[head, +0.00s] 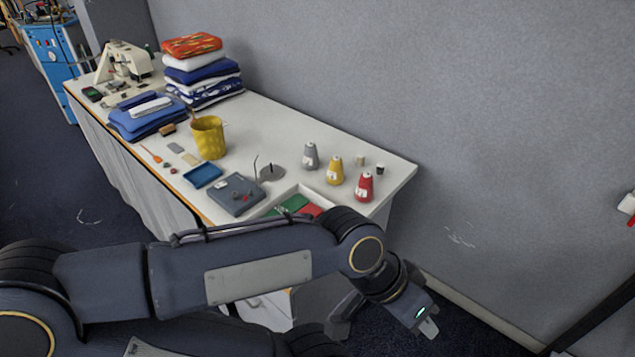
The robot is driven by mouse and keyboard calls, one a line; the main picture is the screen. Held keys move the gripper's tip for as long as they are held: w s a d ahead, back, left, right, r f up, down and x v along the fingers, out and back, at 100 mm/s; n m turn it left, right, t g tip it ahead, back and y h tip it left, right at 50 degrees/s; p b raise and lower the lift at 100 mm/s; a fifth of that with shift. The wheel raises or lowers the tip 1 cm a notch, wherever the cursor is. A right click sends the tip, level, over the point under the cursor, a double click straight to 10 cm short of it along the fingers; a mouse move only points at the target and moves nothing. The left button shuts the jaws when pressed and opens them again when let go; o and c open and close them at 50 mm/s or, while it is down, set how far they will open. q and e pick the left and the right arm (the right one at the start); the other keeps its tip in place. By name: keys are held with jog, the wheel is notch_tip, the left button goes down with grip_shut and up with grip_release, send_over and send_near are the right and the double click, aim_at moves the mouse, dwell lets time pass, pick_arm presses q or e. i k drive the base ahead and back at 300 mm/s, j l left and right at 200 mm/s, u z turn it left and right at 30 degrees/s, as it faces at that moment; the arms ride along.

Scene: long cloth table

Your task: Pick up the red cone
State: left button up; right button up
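The red cone (365,188) stands upright at the right end of the long table, the nearest of a row of three cones. A yellow cone (335,171) and a grey cone (310,156) stand behind it to the left. My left arm crosses the front of the table. My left gripper (428,328) hangs past the table's right end, below and to the right of the red cone and well apart from it. Its fingers are small and seen at an angle, so their opening is unclear. My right gripper is not in view.
A white tray (290,192) with green and red pieces is partly hidden by my arm. A grey box (236,194), blue tray (203,175) and yellow bucket (209,138) stand further left. Two small spools (380,168) stand behind the red cone. A grey wall runs behind.

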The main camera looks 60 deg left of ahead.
aim_at(364, 189)
jog(key=i+u, duration=0.15)
jog(key=u, duration=0.3)
jog(key=i+u, duration=0.2)
jog(key=u, duration=0.3)
jog(key=i+u, duration=0.15)
jog(key=u, duration=0.3)
jog(key=i+l+u, duration=0.15)
jog(key=u, duration=0.35)
jog(key=i+l+u, duration=0.1)
jog(key=l+u, duration=0.15)
jog(key=u, duration=0.2)
jog(key=i+l+u, duration=0.1)
jog(key=l+u, duration=0.15)
jog(key=u, duration=0.25)
jog(key=i+l+u, duration=0.15)
jog(key=l+u, duration=0.2)
jog(key=i+l+u, duration=0.15)
jog(key=u, duration=0.2)
jog(key=l+u, duration=0.7)
jog(key=i+l, duration=0.05)
jog(key=l, duration=0.05)
